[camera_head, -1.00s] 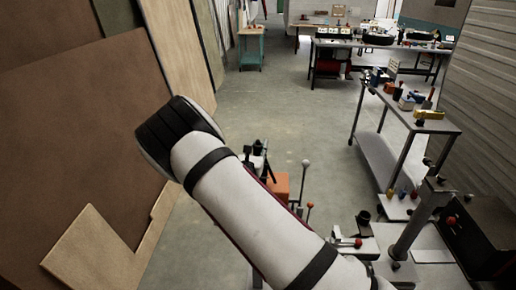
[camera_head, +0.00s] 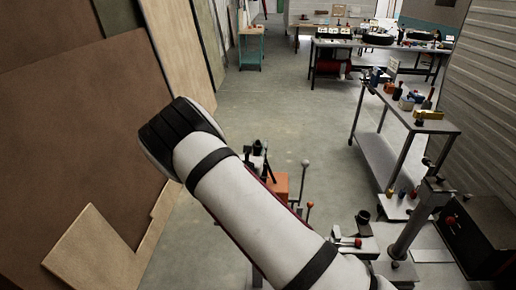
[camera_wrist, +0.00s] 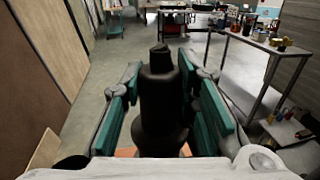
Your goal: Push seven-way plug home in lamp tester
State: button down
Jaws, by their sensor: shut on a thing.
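In the wrist view a black, stepped cylindrical plug (camera_wrist: 160,108) stands roughly upright between the teal-padded fingers of my gripper (camera_wrist: 159,80). My gripper is shut on it. An orange surface (camera_wrist: 125,152) shows low behind the plug. In the head view an orange box (camera_head: 280,185), perhaps the lamp tester, sits partly behind my white arm. A small black upright part (camera_head: 257,147) shows left of the box, beside my arm. The socket and the plug's lower end are hidden, so I cannot tell how far the plug is seated.
Levers with a grey knob (camera_head: 305,163) and a red knob (camera_head: 310,206) stand right of the orange box. A metal cart (camera_head: 440,126) with tools stands at right. Brown and tan boards (camera_head: 90,125) lean at left. The floor (camera_head: 285,110) beyond is clear.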

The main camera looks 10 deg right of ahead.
jog(key=shift+f, duration=0.5)
dwell(0.3)
jog(key=c, duration=1.2)
grip_release()
jog(key=shift+f, duration=0.1)
jog(key=shift+s, duration=0.15)
jog(key=v, duration=1.1)
jog(key=shift+s+a, duration=0.25)
jog(key=shift+s, duration=0.05)
jog(key=shift+r, duration=0.25)
